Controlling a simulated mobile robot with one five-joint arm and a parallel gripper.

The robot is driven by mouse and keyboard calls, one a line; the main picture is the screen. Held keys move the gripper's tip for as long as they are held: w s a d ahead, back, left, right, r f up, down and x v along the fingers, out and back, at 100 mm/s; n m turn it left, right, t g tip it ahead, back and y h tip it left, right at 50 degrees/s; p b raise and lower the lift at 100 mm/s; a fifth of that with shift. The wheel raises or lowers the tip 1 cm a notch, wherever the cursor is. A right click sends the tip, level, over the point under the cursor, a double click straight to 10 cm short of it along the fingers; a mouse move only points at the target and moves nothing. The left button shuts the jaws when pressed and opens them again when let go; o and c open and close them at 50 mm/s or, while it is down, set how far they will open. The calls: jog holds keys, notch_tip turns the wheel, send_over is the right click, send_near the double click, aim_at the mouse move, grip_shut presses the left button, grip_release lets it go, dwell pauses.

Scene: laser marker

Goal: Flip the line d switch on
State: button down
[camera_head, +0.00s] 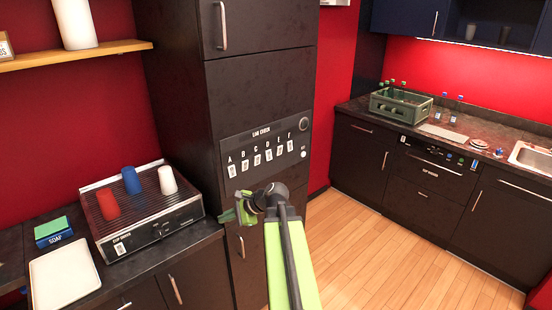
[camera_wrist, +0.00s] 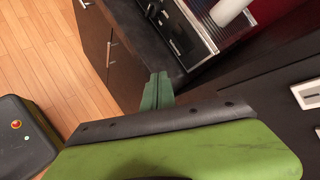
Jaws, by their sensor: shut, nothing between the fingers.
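The line check panel (camera_head: 265,135) is on the tall dark cabinet in the head view. It has a row of small white switches under the letters A to F. The line d switch (camera_head: 269,154) is fourth from the left; its on or off position is too small to tell. My gripper (camera_head: 228,215) is below the panel's left end, pointing left, apart from the switches. Its green fingers also show in the wrist view (camera_wrist: 157,92), shut and empty. A white switch plate at the right edge of the wrist view (camera_wrist: 308,94) has no readable letter.
A cup warmer (camera_head: 155,238) with red, blue and white cups stands on the left counter, near a white tray (camera_head: 65,280) and a soap box (camera_head: 53,232). A bottle crate (camera_head: 401,105) is on the far counter. The wooden floor (camera_head: 370,245) at right is clear.

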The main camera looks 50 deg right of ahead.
aim_at(270, 160)
jog(key=s+d+r+m+t+h, duration=0.2)
jog(key=s+d+r+m, duration=0.2)
jog(key=d, duration=0.4)
jog(key=s+d+r+m+t+h, duration=0.2)
jog(key=s+d+r+m, duration=0.2)
jog(key=d, duration=0.5)
jog(key=s+d+r+m+t+h+p, duration=0.1)
jog(key=s+d+r+m+t+h, duration=0.1)
jog(key=d+m, duration=0.5)
notch_tip(270, 160, up, 3)
jog(key=shift+s+d+f+t, duration=0.15)
jog(key=shift+s+d+t, duration=0.35)
jog(key=shift+s+d, duration=0.5)
jog(key=shift+a, duration=0.1)
jog(key=w, duration=0.4)
jog(key=w+f+b, duration=0.1)
jog(key=w, duration=0.4)
jog(key=w+d+f+b, duration=0.1)
jog(key=w, duration=0.3)
jog(key=shift+w+f, duration=0.1)
jog(key=shift+w, duration=0.3)
